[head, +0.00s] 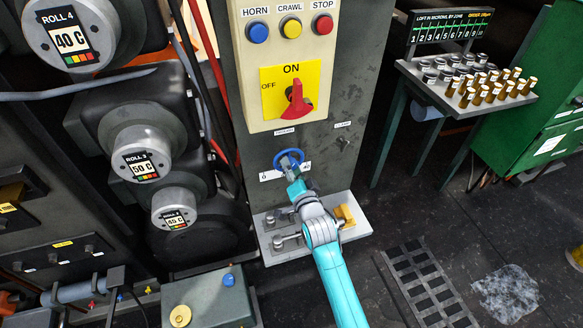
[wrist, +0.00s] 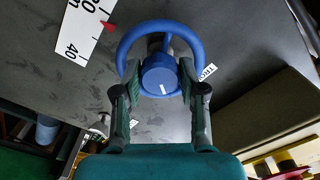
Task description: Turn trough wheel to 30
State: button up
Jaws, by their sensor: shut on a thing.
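The blue trough wheel (head: 289,157) is on the front of the grey machine column, below the control panel. In the wrist view its ring (wrist: 123,50) and round hub (wrist: 158,82) show, with a short white mark on the hub. My gripper (wrist: 159,70) is shut on the wheel, with a finger on each side of the hub; the exact contact is partly hidden. A white scale (wrist: 84,30) beside the wheel shows 40 and another number cut off at the top. A red pointer (wrist: 108,24) lies at its edge, nearer the cut-off number.
Above the wheel is a panel with HORN, CRAWL and STOP buttons and a red rotary switch (head: 297,100). Rolls stand left; a rack of small cylinders (head: 462,90) stands right.

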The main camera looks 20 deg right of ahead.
jog(key=n, duration=2.4)
jog(key=shift+d+n, duration=0.15)
jog(key=shift+n, duration=0.25)
jog(key=o, duration=1.1)
jog(key=shift+o, duration=0.2)
jog(key=s, duration=1.2)
